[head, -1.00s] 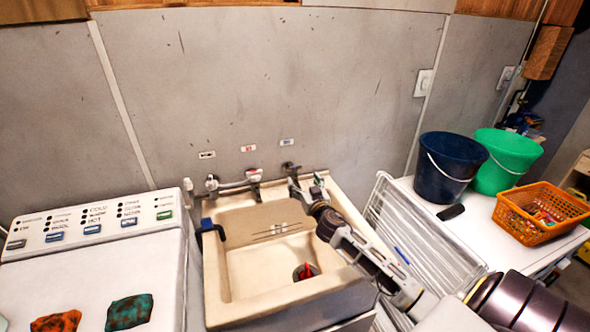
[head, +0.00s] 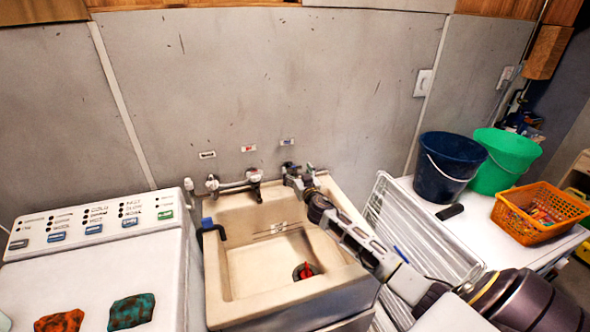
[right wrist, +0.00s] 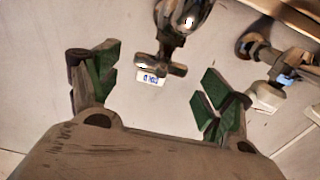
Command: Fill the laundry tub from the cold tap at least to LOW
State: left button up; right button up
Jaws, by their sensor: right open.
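The cream laundry tub (head: 212,270) stands mid-view with dark level lines (head: 278,229) on its back inner wall. I see no water in it. A red-handled plug (head: 305,271) sits on its floor at the right. The cold tap (head: 288,168) is on the wall under a blue label (head: 287,142), partly hidden by my right gripper (head: 300,181). In the right wrist view the cold tap's cross handle (right wrist: 162,65), beside its COLD label (right wrist: 151,79), lies in the gap between the fingertips of my open right gripper (right wrist: 150,78), apparently untouched. My left gripper is out of view.
The hot tap (head: 254,177) is left of the cold one, with a red label (head: 248,148). A washing machine (head: 100,280) stands left. At right, a folded white rack (head: 420,235) and a white top with a blue bucket (head: 450,165), green bucket (head: 508,160) and orange basket (head: 535,228).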

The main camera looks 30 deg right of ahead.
aim_at(294, 168)
jog(key=shift+x, duration=1.35)
jog(key=c, duration=1)
